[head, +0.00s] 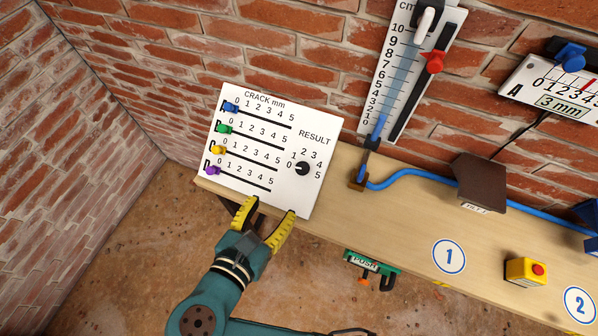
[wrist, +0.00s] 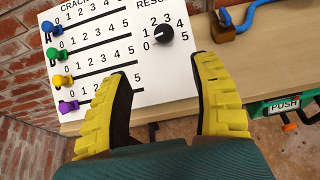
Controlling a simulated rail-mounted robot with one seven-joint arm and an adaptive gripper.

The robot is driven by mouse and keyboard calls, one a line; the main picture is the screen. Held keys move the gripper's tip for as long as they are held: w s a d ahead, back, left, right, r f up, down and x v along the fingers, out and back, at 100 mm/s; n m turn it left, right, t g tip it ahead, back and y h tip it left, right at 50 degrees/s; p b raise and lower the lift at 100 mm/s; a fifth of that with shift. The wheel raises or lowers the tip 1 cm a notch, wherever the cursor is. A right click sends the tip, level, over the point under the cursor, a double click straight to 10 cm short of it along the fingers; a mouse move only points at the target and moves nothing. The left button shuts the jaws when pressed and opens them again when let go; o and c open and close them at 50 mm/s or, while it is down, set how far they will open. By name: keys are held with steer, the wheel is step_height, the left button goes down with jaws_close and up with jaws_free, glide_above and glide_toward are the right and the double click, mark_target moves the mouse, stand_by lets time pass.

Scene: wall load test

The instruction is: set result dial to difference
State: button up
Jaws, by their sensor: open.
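The white result panel (head: 262,192) stands at the left end of the shelf. Its black result dial (head: 303,168) is ringed by numbers 0 to 5. The dial (wrist: 163,34) also shows in the wrist view; a small white mark on it seems to face the 0 side. My gripper (head: 270,208) is open and empty at the panel's lower edge, below the dial. In the wrist view the yellow fingers (wrist: 163,66) are spread apart, with the dial beyond and between them, not touched.
Four crack sliders, blue (head: 230,107), green (head: 224,128), yellow (head: 218,150) and purple (head: 213,171), sit near their 0 ends. A cm scale (head: 408,70) hangs on the wall. Gauge A (head: 560,88) reads 3 mm. A green PUSH handle (head: 370,264) hangs off the shelf's front (head: 400,235).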

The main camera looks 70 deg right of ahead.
mark_target(302, 168)
steer(key=b+x, duration=0.1)
steer(key=x, duration=0.4)
steer(key=b+x, duration=0.1)
steer(key=x, duration=0.3)
steer(key=s+b+x, duration=0.1)
steer(key=x, duration=0.4)
steer(key=shift+d+f+b, duration=0.15)
steer(key=shift+d+b, duration=0.15)
steer(key=shift+b, duration=0.1)
steer(key=shift+d+f, duration=0.1)
steer(key=shift+d, duration=0.4)
steer(key=shift+c, duration=0.3)
jaws_close()
steer(key=shift+p, duration=0.45)
